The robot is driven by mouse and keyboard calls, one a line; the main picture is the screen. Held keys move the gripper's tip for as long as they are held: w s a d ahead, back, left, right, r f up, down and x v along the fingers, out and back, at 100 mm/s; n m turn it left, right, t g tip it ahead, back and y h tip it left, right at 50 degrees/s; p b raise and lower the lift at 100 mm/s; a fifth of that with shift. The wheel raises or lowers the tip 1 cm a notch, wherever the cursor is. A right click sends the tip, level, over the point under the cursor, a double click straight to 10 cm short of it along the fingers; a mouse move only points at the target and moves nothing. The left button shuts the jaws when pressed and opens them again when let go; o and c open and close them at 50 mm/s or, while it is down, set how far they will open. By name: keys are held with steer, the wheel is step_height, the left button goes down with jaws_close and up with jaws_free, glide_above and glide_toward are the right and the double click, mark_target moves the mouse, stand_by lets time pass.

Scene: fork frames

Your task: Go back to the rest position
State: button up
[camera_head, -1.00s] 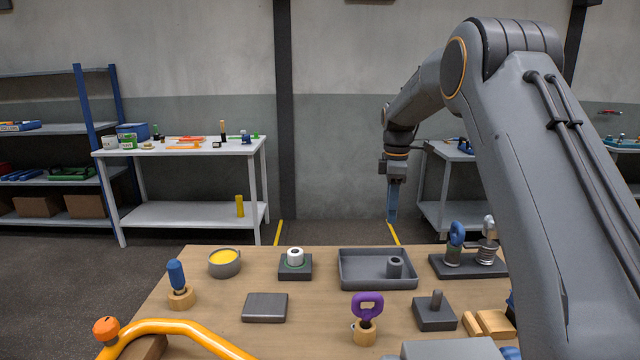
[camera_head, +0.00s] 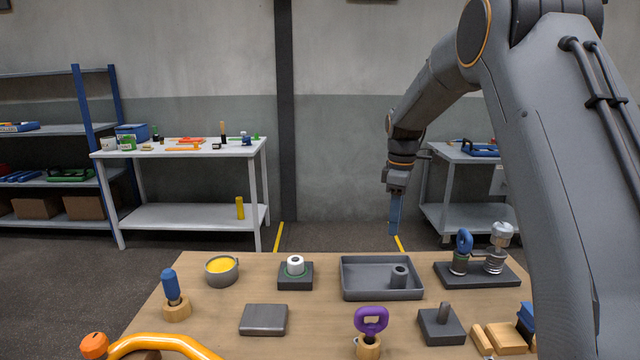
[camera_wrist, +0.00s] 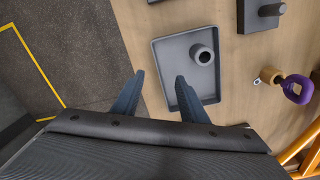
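My gripper (camera_head: 394,232) hangs pointing down beyond the far edge of the wooden table in the head view, above the height of the tabletop. In the wrist view my gripper (camera_wrist: 160,82) shows two blue fingers standing apart with nothing between them. It is open and empty. The grey tray (camera_head: 345,281) lies on the table below and nearer than the gripper, with a grey hollow cylinder (camera_head: 399,277) in it. The tray also shows in the wrist view (camera_wrist: 172,62).
The wooden table (camera_head: 215,325) carries a yellow-filled pot (camera_head: 221,269), a white ring on a dark base (camera_head: 295,272), a purple-handled tool (camera_head: 371,321), a blue-handled tool (camera_head: 171,288) and a two-post stand (camera_head: 480,273). A white workbench (camera_head: 180,150) stands back left.

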steer(key=s+f+m, duration=0.2)
steer(key=s+m, duration=0.2)
steer(key=s, duration=0.7)
steer(key=s+f+m, duration=0.3)
steer(key=s+m, duration=0.2)
steer(key=s, duration=0.7)
steer(key=s+f+m, duration=0.3)
steer(key=s+m, duration=0.1)
steer(key=s, duration=0.8)
steer(key=shift+s+a+m+t, duration=0.2)
steer(key=shift+a+m+t, duration=0.1)
steer(key=shift+a, duration=0.1)
